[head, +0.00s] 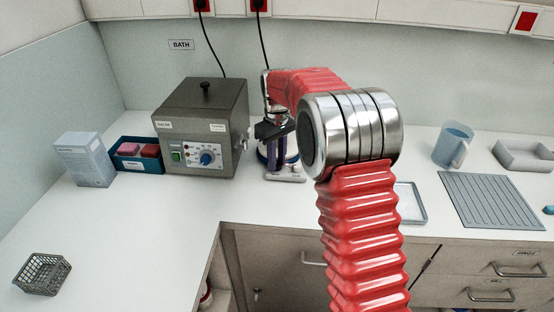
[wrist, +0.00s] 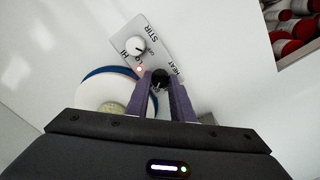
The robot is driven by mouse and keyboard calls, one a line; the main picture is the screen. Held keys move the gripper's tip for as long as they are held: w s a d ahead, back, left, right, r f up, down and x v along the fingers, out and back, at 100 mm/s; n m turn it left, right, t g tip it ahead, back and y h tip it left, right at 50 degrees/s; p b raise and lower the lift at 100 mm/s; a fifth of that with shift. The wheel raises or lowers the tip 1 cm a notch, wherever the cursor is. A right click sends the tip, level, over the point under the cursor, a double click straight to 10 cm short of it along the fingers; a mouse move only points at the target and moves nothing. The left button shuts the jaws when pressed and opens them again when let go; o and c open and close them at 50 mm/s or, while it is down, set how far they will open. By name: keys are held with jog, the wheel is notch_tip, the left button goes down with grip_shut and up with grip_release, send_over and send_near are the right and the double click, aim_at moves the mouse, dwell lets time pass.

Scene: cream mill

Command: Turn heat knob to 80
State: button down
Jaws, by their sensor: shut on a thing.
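The heat knob (wrist: 160,78) is small and black, on the grey control panel (wrist: 150,32) beside the word HEAT in the wrist view. My gripper (wrist: 161,84) has its two purple fingers shut on this knob, one on each side. The fingers partly cover the knob's scale, so I cannot read its setting.
The grey bath (head: 200,125) with a blue dial stands close left of my gripper. A blue jug (head: 452,146) and ribbed grey mat (head: 490,200) lie to the right. Red-capped jars (wrist: 297,25) show below the counter edge.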

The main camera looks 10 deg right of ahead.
jog(key=shift+m, duration=3.2)
jog(key=c, duration=1.5)
grip_release()
jog(key=shift+c, duration=0.2)
jog(key=shift+r, duration=0.1)
notch_tip(320, 180, up, 14)
jog(key=shift+f, duration=0.2)
jog(key=shift+w, duration=0.1)
